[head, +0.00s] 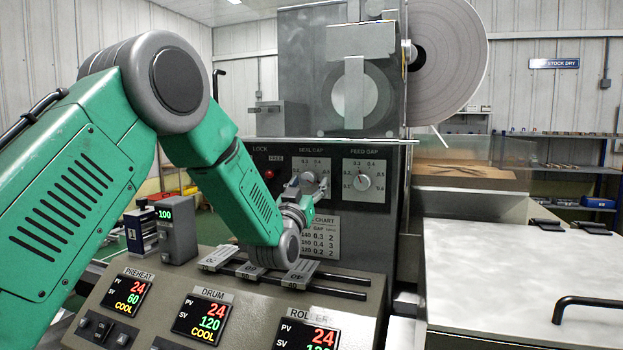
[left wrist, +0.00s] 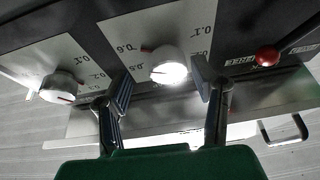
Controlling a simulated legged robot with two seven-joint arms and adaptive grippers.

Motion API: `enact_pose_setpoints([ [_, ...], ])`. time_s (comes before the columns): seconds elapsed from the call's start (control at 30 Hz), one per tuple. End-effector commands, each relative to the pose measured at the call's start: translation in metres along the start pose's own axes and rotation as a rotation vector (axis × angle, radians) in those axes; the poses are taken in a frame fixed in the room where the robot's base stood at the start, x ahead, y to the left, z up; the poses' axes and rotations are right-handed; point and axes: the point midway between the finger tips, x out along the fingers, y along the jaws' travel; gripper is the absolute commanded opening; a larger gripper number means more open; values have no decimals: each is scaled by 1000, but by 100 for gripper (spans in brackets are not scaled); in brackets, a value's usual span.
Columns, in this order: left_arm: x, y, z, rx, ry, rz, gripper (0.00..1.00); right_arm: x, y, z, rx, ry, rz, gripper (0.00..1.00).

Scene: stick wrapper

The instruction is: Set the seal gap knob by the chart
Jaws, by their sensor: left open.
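The seal gap knob (head: 309,178) is on the upright grey panel, partly hidden by my left gripper (head: 312,191) in the head view. In the left wrist view the white seal gap knob (left wrist: 168,64) shows between the spread fingers of my left gripper (left wrist: 162,75). The fingers stand open on both sides, with gaps visible; I see no clear contact. The chart (head: 322,238) is below the knob, its left part covered by my arm. Its readable gap values are 0.3, 0.4 and 0.2. My right gripper is out of view.
The feed gap knob (head: 363,182) is close to the right of the seal gap knob. A red-balled lock lever (head: 268,174) is to its left. Slider rails (head: 330,288) and lit displays, including the drum display (head: 202,318), lie below. A paper roll (head: 450,60) hangs above.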

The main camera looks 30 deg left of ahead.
Motion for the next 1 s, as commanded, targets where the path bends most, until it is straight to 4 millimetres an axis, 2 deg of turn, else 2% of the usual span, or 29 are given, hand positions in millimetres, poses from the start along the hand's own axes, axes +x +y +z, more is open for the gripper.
enact_pose_setpoints([
  [0.2,15,-2,1,-1,-1,-1,53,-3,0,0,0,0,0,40],
  [0.47,16,2,0,1,-1,1,53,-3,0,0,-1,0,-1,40],
  [0.57,16,4,-1,2,0,1,21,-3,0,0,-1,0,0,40],
  [0.6,16,3,-1,2,0,1,7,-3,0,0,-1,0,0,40],
  [0.63,16,3,-1,2,0,1,3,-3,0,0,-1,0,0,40],
  [1.0,15,1,0,-37,-1,-14,3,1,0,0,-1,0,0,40],
])
